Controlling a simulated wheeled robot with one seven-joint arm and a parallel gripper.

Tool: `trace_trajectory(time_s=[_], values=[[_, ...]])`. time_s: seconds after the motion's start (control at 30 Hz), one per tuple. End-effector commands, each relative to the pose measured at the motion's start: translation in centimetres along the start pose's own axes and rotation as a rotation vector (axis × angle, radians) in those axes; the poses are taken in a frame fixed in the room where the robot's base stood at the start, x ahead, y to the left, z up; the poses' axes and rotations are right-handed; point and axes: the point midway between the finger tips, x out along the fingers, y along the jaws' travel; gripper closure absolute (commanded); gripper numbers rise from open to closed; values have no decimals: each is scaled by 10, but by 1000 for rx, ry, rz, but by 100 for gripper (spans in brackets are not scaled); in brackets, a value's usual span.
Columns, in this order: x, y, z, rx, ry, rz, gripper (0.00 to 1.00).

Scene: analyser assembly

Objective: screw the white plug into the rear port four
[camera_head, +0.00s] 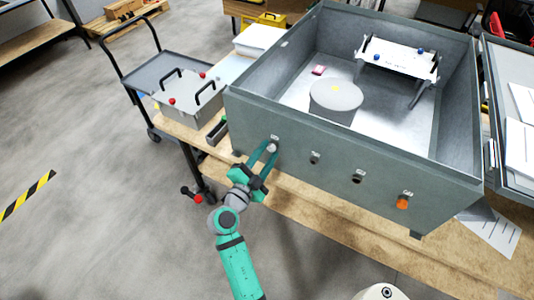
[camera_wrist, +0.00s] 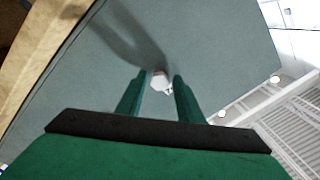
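The grey analyser housing (camera_head: 300,177) stands on the wooden bench. Its near wall has a row of several ports under small labels. My gripper (camera_head: 269,149) is at the leftmost port of that wall, with its green fingers pointing at the wall. In the wrist view, the white plug (camera_wrist: 160,82) sits between the fingertips against the grey wall, and the fingers appear closed on its sides. How deep the plug sits in the port is hidden. Two middle ports (camera_head: 315,158) and (camera_head: 357,178) look dark and open. An orange plug (camera_head: 402,203) is in the rightmost port.
Inside the housing are a round grey disc (camera_head: 336,96) and a white raised plate (camera_head: 398,57). A grey lidded box with black handles (camera_head: 188,97) stands left of the housing. A cart (camera_head: 165,68) is behind it.

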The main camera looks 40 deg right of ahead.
Motion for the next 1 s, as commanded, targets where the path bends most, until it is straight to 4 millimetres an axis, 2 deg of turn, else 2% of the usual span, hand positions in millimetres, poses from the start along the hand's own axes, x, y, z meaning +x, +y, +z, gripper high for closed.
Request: trace_trajectory(time_s=[1.0], values=[[-2, -1, -1, -1094, -28, -4, 66]])
